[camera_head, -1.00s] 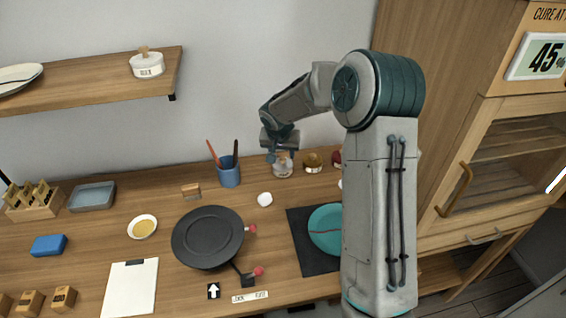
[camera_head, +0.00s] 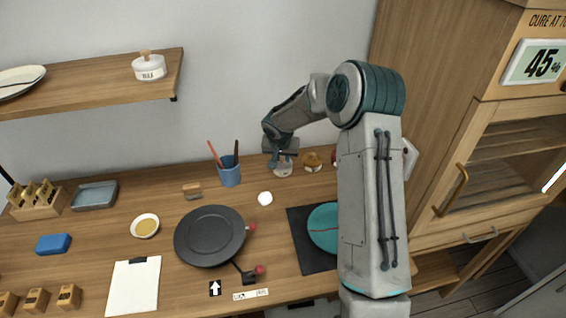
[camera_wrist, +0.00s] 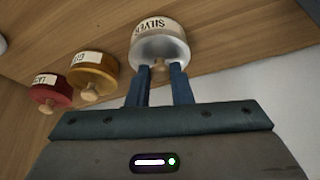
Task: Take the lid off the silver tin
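The silver tin (camera_wrist: 160,42) stands at the back of the bench, with its "SILVER" label and pale lid showing in the wrist view. It also shows in the head view (camera_head: 284,170), partly hidden under my gripper. The lid's small knob (camera_wrist: 158,66) lies between my fingertips. My gripper (camera_wrist: 161,70) is open around the knob, with a finger on each side and what looks like a small gap. Whether either finger touches the knob I cannot tell.
An ochre tin (camera_wrist: 92,75) and a red tin (camera_wrist: 50,92) stand close beside the silver tin. A blue cup (camera_head: 229,174) with tools stands to its left in the head view. A small white dish (camera_head: 265,198) and a dark round plate (camera_head: 210,235) lie in front.

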